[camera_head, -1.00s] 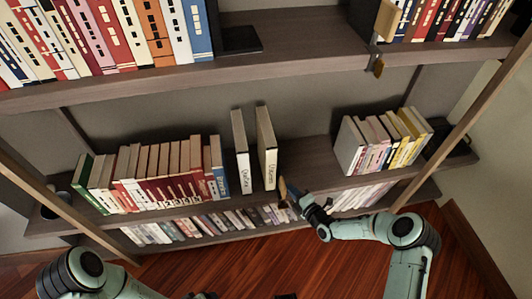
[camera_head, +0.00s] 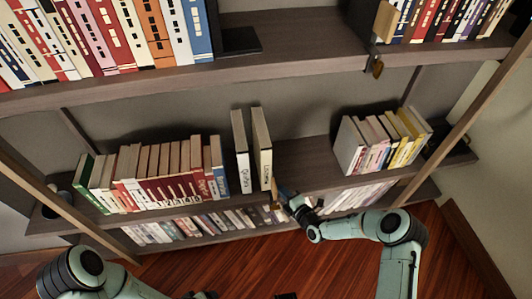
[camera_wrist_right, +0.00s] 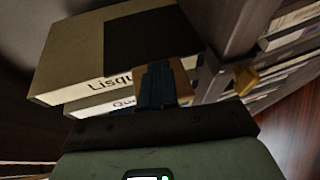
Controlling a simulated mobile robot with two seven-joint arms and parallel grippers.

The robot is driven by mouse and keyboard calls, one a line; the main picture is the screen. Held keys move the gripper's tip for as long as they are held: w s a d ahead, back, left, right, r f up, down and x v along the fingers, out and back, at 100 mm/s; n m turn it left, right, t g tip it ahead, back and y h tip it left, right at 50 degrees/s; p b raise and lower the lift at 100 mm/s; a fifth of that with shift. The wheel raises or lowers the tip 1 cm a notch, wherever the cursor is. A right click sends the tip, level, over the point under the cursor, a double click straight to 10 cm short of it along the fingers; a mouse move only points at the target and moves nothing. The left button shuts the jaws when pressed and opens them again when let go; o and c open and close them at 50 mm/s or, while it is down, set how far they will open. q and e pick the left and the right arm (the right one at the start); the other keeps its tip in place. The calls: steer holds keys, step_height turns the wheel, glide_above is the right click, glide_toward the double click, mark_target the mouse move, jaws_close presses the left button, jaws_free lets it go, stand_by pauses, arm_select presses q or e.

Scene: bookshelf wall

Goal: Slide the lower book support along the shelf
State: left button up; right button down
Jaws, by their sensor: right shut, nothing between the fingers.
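The lower book support shows at the middle shelf's front edge as a small wooden block (camera_head: 275,186), right of two upright pale books (camera_head: 262,150). In the right wrist view its dark plate (camera_wrist_right: 150,40) lies against the nearer book's side. My right gripper (camera_head: 287,196) is shut with nothing between its fingers, at the right side of the block. In the right wrist view the closed fingers (camera_wrist_right: 157,80) cover part of the tan block (camera_wrist_right: 183,75); whether they touch it I cannot tell.
A long book row (camera_head: 155,175) stands to the left, a gap away from the two books. Bare shelf (camera_head: 308,160) lies to the right, up to another book group (camera_head: 380,140). A similar upper support (camera_head: 387,20) stands there.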

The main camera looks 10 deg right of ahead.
steer(key=shift+s+a, duration=0.1)
steer(key=shift+a, duration=2.2)
steer(key=shift+a, duration=2.4)
steer(key=shift+d, duration=2.3)
